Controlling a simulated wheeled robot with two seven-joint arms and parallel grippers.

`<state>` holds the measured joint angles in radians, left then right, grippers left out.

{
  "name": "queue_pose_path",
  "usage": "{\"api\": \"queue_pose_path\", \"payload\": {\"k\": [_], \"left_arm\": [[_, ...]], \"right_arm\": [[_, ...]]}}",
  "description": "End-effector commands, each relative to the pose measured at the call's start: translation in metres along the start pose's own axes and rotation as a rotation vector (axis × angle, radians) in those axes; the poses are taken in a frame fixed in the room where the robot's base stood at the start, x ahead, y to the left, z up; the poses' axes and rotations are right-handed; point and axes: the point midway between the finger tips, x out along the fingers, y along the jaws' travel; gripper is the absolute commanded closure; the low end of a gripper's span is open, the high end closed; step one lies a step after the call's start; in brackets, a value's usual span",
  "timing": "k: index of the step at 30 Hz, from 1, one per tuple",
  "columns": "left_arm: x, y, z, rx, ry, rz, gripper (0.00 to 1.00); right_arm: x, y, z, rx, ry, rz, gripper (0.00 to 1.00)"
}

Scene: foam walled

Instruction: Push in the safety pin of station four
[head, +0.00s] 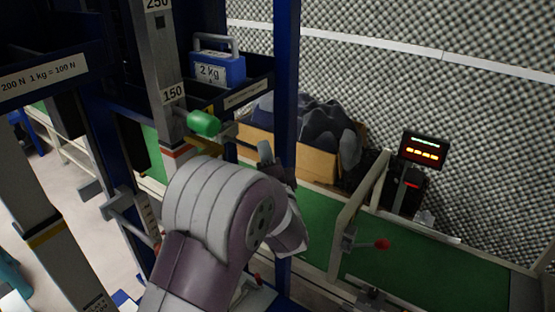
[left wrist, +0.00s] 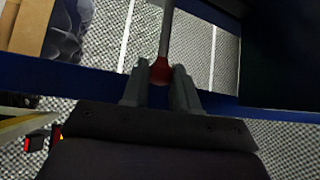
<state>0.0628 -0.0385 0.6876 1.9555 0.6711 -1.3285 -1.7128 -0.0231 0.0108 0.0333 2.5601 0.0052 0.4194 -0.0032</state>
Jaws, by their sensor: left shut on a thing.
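My left gripper (head: 266,155) is beside the blue upright post, right of the scale column, with my forearm and wrist covering much of what is below it. In the left wrist view my left gripper (left wrist: 159,88) has its two fingers closed around a red knob (left wrist: 160,71) on the end of a grey rod (left wrist: 166,32). I take this knob and rod to be the safety pin; how deep it sits cannot be seen. In the head view the red knob is hidden. A station number four is not readable. My right gripper is not in view.
A green handle (head: 203,123) sticks out from the scale column (head: 160,60), left of my gripper. A blue 2 kg weight (head: 217,70) stands on the shelf. The blue post (head: 286,90) is close. Behind are a box of dark lumps (head: 318,167), a green belt (head: 420,265) and a lit display (head: 424,149).

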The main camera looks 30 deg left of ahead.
Motion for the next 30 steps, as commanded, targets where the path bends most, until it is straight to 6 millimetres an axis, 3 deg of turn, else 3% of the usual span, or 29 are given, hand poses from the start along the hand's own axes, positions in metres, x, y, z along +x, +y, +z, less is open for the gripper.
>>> {"api": "queue_pose_path", "payload": {"k": [7,18,19,21,30], "left_arm": [[0.035,-0.002,0.036,-0.001,-0.003,-0.003,1.0],[0.041,-0.002,0.041,-0.001,-0.002,-0.004,1.0],[0.041,-0.002,0.041,-0.001,-0.002,-0.004,0.68],[0.041,-0.002,0.041,-0.001,-0.002,-0.004,0.46],[0.038,-0.001,0.04,0.0,-0.001,-0.001,0.46]], "right_arm": [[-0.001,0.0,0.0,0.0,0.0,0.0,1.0],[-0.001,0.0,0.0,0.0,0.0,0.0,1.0],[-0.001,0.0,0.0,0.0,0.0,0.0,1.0],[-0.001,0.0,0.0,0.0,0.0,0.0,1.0],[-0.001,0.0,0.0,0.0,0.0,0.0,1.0]]}}
